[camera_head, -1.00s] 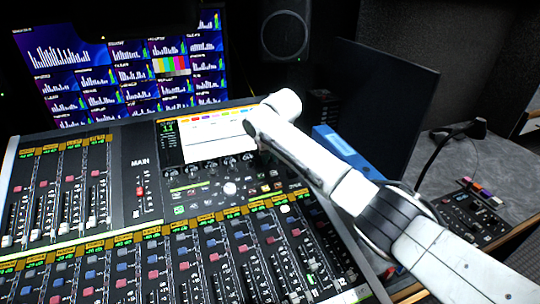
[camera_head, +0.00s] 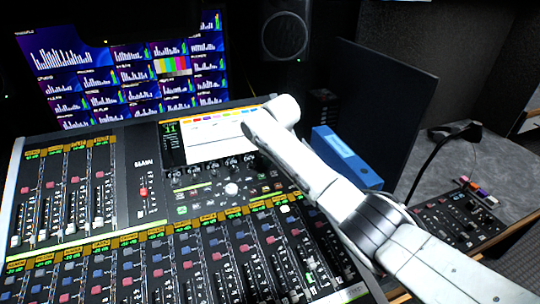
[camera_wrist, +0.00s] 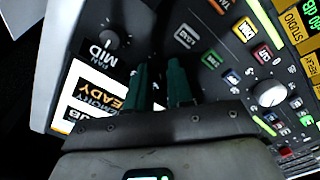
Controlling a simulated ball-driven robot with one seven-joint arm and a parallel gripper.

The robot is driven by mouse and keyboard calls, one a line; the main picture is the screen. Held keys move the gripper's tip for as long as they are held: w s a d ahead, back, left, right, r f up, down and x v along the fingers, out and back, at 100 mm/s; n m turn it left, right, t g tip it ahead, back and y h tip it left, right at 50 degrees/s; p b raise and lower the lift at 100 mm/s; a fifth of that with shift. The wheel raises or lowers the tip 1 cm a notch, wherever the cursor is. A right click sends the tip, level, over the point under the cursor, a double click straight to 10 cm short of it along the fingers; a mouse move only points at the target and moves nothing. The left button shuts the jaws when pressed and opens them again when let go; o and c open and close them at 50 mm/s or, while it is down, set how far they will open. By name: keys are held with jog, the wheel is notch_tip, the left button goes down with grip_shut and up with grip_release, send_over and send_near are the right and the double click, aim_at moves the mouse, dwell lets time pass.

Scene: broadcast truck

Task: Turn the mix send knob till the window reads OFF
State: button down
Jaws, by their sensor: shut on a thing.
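In the wrist view my gripper (camera_wrist: 161,74) points at the console with its two dark green fingers close together. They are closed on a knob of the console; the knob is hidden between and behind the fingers. Its label and the OFF window cannot be made out. A neighbouring dark knob (camera_wrist: 108,41) stands by the lettering MID, left of the fingers. In the head view my arm hides my gripper. A row of small dark knobs (camera_head: 202,171) runs under the console's screen (camera_head: 215,138). A bright lit screen part (camera_wrist: 80,95) lies left of the fingers in the wrist view.
A large pale knob (camera_head: 231,188) sits below the row and shows in the wrist view (camera_wrist: 269,93), among small coloured buttons. Faders (camera_head: 75,215) fill the left and front. A blue box (camera_head: 346,158) and a dark panel (camera_head: 385,110) stand behind my arm.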

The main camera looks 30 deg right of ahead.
jog(key=shift+n, duration=1)
jog(key=c, duration=1)
grip_release()
jog(key=shift+r, duration=0.1)
jog(key=v, duration=1)
jog(key=shift+s+r, duration=0.15)
jog(key=shift+r, duration=0.1)
